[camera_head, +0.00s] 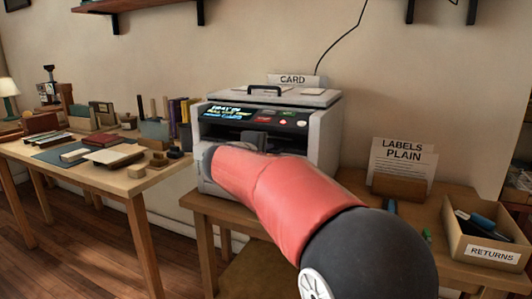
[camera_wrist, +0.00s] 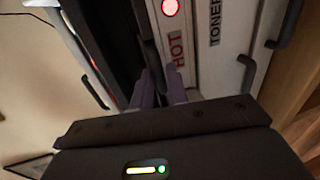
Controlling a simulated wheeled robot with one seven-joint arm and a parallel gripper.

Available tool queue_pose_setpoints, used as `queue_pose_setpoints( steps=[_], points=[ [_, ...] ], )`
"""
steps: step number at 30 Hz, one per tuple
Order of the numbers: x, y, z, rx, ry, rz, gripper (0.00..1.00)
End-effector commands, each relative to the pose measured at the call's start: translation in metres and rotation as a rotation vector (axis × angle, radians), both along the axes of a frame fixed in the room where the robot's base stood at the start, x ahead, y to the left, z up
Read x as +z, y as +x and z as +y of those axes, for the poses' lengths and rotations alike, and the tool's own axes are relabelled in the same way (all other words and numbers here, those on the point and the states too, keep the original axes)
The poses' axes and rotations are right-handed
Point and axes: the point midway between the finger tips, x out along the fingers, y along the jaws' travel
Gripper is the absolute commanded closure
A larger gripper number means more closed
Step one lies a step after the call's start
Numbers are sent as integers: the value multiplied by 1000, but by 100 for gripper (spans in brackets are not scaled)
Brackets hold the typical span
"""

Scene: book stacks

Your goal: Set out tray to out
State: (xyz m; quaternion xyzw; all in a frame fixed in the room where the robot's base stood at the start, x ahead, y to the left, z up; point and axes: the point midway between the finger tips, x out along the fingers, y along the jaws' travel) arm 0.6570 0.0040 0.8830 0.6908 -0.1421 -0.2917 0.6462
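The white printer (camera_head: 322,137) stands on the wooden desk, with a lit display and a dark front opening (camera_head: 225,130) below it. My gripper is at this front, mostly hidden behind my red arm in the head view. In the wrist view, my gripper (camera_wrist: 162,88) shows two purple fingertips a narrow gap apart, close to a dark upright bar (camera_wrist: 152,40) beside the dark opening (camera_wrist: 112,35). Whether they grip the bar is unclear. I cannot make out the out tray as a separate part or its setting.
In the wrist view a panel reads HOT (camera_wrist: 178,48) beside a red light, and a TONER panel (camera_wrist: 216,60) has a dark handle (camera_wrist: 246,75). A labels sign (camera_head: 402,162) and a returns box (camera_head: 490,252) stand right. A book-covered table (camera_head: 140,182) stands left.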

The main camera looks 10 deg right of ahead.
Motion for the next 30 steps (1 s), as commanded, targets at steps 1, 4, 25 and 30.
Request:
queue_pose_setpoints(
  steps=[1, 4, 25, 30],
  points=[
    [0, 0, 0, 0, 0, 0, 91],
    [0, 0, 0, 0, 0, 0, 100],
    [-3, -63, 46, 2, 1, -1, 100],
    [-1, -68, 49, -1, 0, 2, 100]
  ],
)
